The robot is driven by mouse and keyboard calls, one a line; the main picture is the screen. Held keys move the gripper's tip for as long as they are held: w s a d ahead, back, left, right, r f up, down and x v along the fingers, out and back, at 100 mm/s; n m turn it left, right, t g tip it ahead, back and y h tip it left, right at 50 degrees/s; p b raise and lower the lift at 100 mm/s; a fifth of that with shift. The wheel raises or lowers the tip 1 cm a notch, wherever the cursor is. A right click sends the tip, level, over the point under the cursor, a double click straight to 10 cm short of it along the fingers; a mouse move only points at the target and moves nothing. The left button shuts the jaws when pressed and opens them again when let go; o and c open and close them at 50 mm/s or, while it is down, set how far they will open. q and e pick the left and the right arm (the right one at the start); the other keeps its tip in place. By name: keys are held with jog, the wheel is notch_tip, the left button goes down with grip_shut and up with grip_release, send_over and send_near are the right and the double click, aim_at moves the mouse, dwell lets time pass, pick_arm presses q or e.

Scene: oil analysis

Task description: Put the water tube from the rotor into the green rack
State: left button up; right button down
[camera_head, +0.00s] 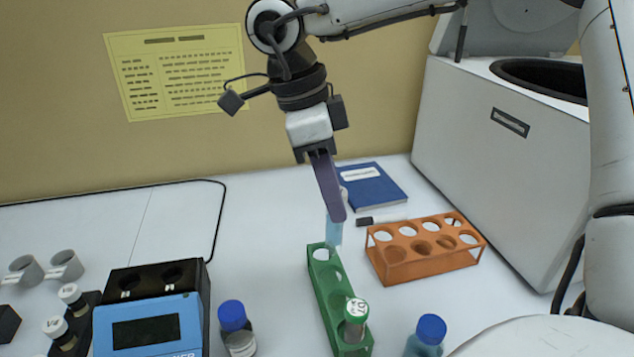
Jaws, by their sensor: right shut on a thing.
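My right gripper (335,212) is in the middle of the head view, pointing down. It is shut on the water tube (334,232), a translucent light-blue tube, and hides its upper part. The tube's lower end is over the far end of the green rack (321,284), near an empty hole; whether it enters the hole I cannot tell. A tube with a green marked cap (356,310) stands in the near end of the rack. The rotor is not visible inside the white centrifuge (500,160), whose lid is raised. My left gripper is not in view.
An orange rack (425,262) with several holes stands to the right of the green rack. Blue-capped bottles (238,335) (425,340) stand on either side in front. A blue device (150,325) is at left. A blue book (372,187) lies behind.

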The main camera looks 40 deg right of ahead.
aim_at(332, 248)
jog(key=shift+s+f+b, duration=0.2)
jog(key=shift+f+b, duration=0.15)
jog(key=shift+f, duration=0.2)
notch_tip(332, 248, down, 4)
jog(key=b, duration=0.2)
jog(key=shift+f+b, duration=0.1)
jog(key=shift+b, duration=0.3)
jog(key=shift+w+f+b, duration=0.1)
jog(key=shift+f+b, duration=0.4)
jog(key=shift+f, duration=0.3)
notch_tip(332, 248, down, 3)
jog(key=shift+r+b, duration=0.2)
jog(key=shift+b, duration=0.6)
jog(key=shift+f+b, duration=0.6)
jog(key=shift+f, duration=0.2)
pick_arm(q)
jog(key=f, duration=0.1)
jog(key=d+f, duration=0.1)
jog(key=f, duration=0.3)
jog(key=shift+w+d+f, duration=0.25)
pick_arm(e)
jog(key=c, duration=1.4)
grip_release()
jog(key=shift+o, duration=0.2)
jog(key=shift+r, duration=0.15)
